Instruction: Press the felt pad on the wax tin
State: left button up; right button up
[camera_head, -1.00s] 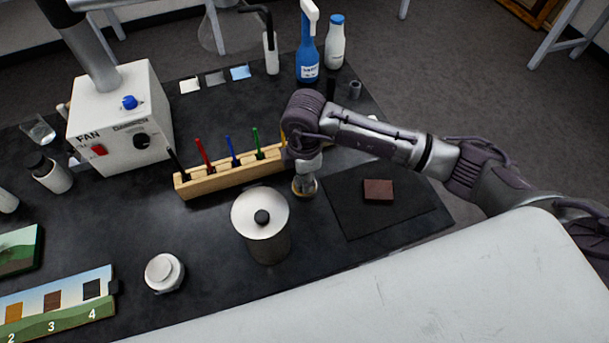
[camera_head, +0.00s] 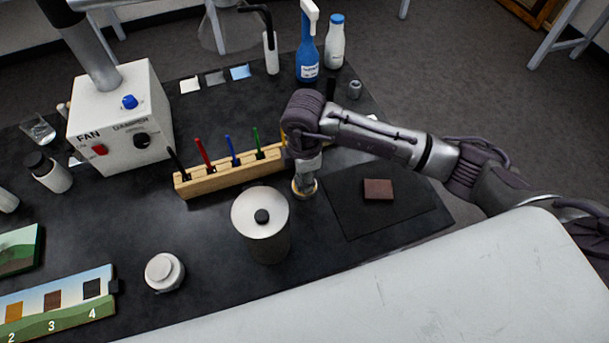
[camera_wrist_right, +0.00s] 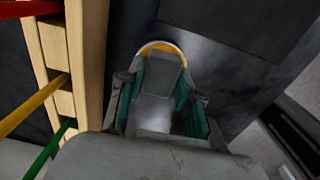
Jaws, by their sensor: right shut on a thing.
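My right gripper (camera_head: 306,177) points down at a small round tin (camera_head: 304,194) with a yellow-orange rim, between the pen rack and the dark mat. In the right wrist view, the teal-padded fingers of the gripper (camera_wrist_right: 161,95) are shut on a grey block-like piece, which looks like the felt pad (camera_wrist_right: 160,74). The curved yellow edge of the wax tin (camera_wrist_right: 162,46) shows just beyond it. The pad is over the tin; I cannot tell whether they touch. Most of the tin is hidden by the gripper and pad. My left gripper is out of view.
A wooden rack (camera_head: 228,172) with coloured sticks stands close left of the gripper. A metal canister (camera_head: 261,230) with a black knob is in front of it. A dark mat (camera_head: 350,215) with a brown block (camera_head: 378,189) lies to the right. A white lidded jar (camera_head: 164,272) stands front left.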

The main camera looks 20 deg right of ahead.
jog(key=shift+r+p, duration=2.8)
jog(key=shift+r, duration=0.75)
